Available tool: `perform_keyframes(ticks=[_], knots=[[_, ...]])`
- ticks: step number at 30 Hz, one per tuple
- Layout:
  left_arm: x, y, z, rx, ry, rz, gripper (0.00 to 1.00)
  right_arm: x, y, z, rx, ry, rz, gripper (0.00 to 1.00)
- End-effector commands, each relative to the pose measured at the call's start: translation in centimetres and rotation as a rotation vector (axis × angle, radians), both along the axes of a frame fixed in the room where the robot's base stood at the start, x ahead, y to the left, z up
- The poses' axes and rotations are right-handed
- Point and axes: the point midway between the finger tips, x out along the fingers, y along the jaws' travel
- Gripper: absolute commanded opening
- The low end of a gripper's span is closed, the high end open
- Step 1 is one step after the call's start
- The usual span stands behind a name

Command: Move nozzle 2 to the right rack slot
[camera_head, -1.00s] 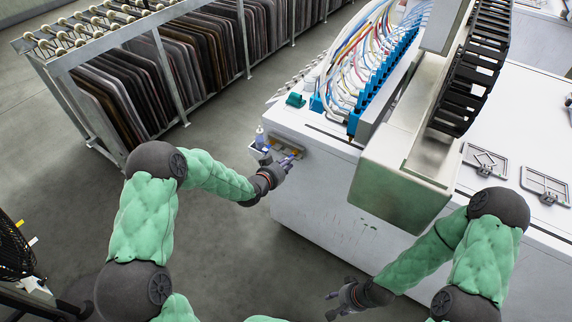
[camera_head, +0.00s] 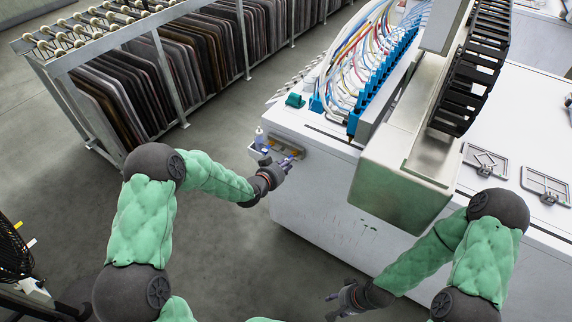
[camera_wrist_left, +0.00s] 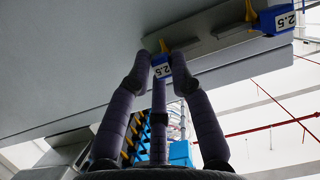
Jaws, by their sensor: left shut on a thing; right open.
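My left gripper (camera_head: 287,162) is at the small rack (camera_head: 284,146) on the near left side of the white machine. In the left wrist view its dark purple fingers close around a small nozzle (camera_wrist_left: 161,70) with a blue body and a white "2.5" label, an orange-yellow tip showing above it. The nozzle touches or lies very near the grey rack bar (camera_wrist_left: 225,42); I cannot tell if it is seated. A second blue nozzle labelled "2.5" (camera_wrist_left: 283,20) sits on the bar to the right. My right gripper (camera_head: 343,300) is open and empty, low in front of the machine.
A large metal gantry head (camera_head: 405,180) overhangs the machine to the right. Blue connectors with coloured hoses (camera_head: 378,85) run along the machine top. A rack of dark panels (camera_head: 150,75) stands at left. The floor between is clear.

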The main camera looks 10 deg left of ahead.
Motion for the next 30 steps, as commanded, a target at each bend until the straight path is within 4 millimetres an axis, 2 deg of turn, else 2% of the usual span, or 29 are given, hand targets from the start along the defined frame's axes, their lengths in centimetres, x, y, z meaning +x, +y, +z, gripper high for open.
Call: perform_keyframes(ticks=[25, 26, 27, 28, 30], knots=[[0.01, -0.01, -0.28, 0.000, -0.001, 0.000, 0.00, 0.00, 0.00, -0.51, 0.000, 0.000, 0.000, 0.46], [0.01, -0.01, -0.28, 0.000, -0.001, 0.000, 0.30, 0.00, 0.00, -0.51, 0.000, 0.000, 0.000, 0.46], [0.01, -0.01, -0.28, 0.000, -0.001, 0.000, 0.42, 0.00, 0.00, -0.51, 0.000, 0.000, 0.000, 0.46], [0.01, -0.01, -0.29, 0.000, 0.000, 0.000, 0.49, 0.00, 0.00, -0.51, 0.000, 0.000, 0.000, 0.46], [0.01, -0.01, -0.29, 0.000, 0.000, 0.000, 0.49, 0.00, 0.00, -0.51, 0.000, 0.000, 0.000, 0.46]])
